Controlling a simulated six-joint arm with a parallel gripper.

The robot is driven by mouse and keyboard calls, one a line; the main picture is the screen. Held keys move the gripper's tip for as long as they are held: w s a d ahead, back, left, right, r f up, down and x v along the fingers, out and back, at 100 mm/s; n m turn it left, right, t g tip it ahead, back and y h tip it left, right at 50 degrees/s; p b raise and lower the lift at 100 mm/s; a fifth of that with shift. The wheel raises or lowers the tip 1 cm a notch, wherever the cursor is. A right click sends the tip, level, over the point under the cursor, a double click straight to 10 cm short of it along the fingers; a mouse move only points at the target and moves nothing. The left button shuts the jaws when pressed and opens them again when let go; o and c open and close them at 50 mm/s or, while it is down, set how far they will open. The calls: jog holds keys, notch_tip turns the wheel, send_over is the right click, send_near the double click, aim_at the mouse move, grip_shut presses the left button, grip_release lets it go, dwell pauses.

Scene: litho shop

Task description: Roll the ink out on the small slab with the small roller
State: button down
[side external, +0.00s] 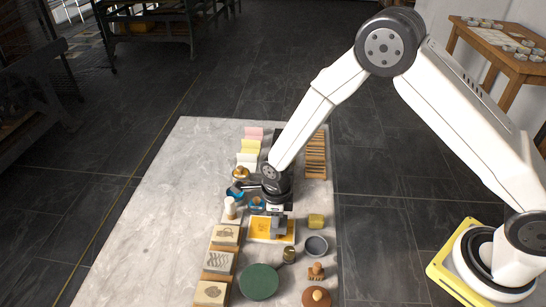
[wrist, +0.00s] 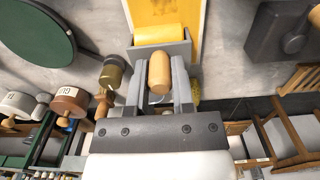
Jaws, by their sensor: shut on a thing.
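My gripper (side external: 279,228) is over the front half of the marble table, pointing down at the small slab. In the wrist view my gripper (wrist: 159,84) is shut on the wooden handle of the small roller (wrist: 159,68). The roller's yellow drum (wrist: 158,34) lies beyond the fingertips in a grey frame, over the near end of the slab. The slab (side external: 257,236) has pale edges and a yellow inked face, which also shows in the wrist view (wrist: 168,10). Whether the drum touches the slab is hard to tell. My gripper hides part of the slab and roller in the side view.
Stones with drawings (side external: 219,262) line the left side. The table's left part (side external: 150,220) is clear.

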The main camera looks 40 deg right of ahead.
jog(key=shift+s+d+f, duration=0.1)
jog(key=shift+s+d, duration=1.45)
jog(key=shift+s, duration=0.05)
